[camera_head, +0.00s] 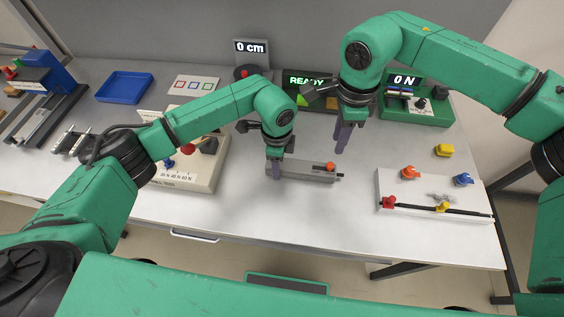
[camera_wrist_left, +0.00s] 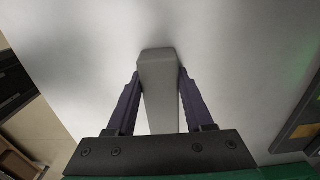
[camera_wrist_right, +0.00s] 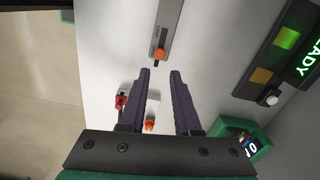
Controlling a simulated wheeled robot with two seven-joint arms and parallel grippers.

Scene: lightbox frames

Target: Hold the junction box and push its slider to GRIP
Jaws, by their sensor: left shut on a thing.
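The junction box (camera_head: 310,174) is a long grey bar lying on the table in the head view. Its orange slider knob (camera_head: 330,166) sits near the right end. My left gripper (camera_head: 276,174) is shut on the box's left part; in the left wrist view its two fingers press the sides of the grey box (camera_wrist_left: 158,85). My right gripper (camera_head: 341,148) points down above the table, behind the slider end. In the right wrist view its fingers (camera_wrist_right: 160,72) are apart and empty, with the orange knob (camera_wrist_right: 160,53) just beyond the tips.
A white board (camera_head: 440,211) with coloured knobs and a dark rail lies at the right. A yellow piece (camera_head: 444,150) is behind it. A green device (camera_head: 420,112) and a READY display (camera_head: 306,82) stand at the back. A beige force panel (camera_head: 200,180) is left.

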